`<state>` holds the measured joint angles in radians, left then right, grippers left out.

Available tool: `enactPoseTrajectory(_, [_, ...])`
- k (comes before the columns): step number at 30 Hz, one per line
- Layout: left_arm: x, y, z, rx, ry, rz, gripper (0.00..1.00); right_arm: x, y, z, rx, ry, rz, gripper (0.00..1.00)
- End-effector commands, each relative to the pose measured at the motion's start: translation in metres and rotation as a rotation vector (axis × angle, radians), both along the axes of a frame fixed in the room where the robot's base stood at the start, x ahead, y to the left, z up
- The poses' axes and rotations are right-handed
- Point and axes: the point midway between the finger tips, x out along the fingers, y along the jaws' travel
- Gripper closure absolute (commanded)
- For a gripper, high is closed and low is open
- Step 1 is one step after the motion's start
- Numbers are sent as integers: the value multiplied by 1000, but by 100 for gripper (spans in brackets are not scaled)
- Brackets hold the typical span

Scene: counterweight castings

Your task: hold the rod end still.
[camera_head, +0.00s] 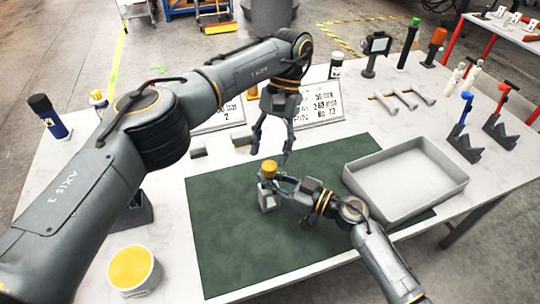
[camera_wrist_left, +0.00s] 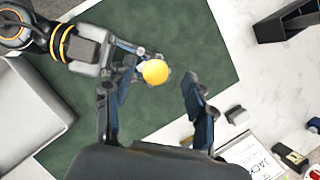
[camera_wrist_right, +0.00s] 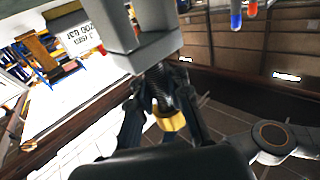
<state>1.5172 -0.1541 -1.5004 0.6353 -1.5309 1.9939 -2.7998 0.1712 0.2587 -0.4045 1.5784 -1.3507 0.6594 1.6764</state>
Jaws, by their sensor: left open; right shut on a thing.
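A small grey block (camera_head: 267,201) stands on the green mat (camera_head: 225,235), with a round yellow cap (camera_head: 269,167) above it. In the right wrist view a dark rod (camera_wrist_right: 160,88) joins the grey block (camera_wrist_right: 125,40) and the yellow cap (camera_wrist_right: 172,122). My right gripper (camera_head: 277,184) is shut around the dark part between block and cap. My left gripper (camera_head: 270,156) is open and empty above the cap, fingers pointing down. In the left wrist view the yellow cap (camera_wrist_left: 155,72) shows between the left fingers, apart from them. The rod itself is mostly hidden in the head view.
A grey tray (camera_head: 405,178), seemingly empty, stands right of the mat. A yellow-topped round tin (camera_head: 133,270) is at the front left. Signs (camera_head: 318,103), wrenches (camera_head: 402,97) and stands with red and blue handles (camera_head: 500,112) lie farther back. The mat's left part is clear.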

Motion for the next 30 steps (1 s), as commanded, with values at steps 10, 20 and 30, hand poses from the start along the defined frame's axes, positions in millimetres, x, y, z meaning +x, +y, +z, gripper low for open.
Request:
enactPoseTrajectory(10, [0,0,10,0,1,0,49,-1,0,-2,-1,4,1,100])
enactPoseTrajectory(20, [2,0,11,93,-80,249,49,-1,0,-2,-1,4,1,100])
enactPoseTrajectory(30, [6,1,14,304,-271,912,49,-1,0,-2,0,4,1,100])
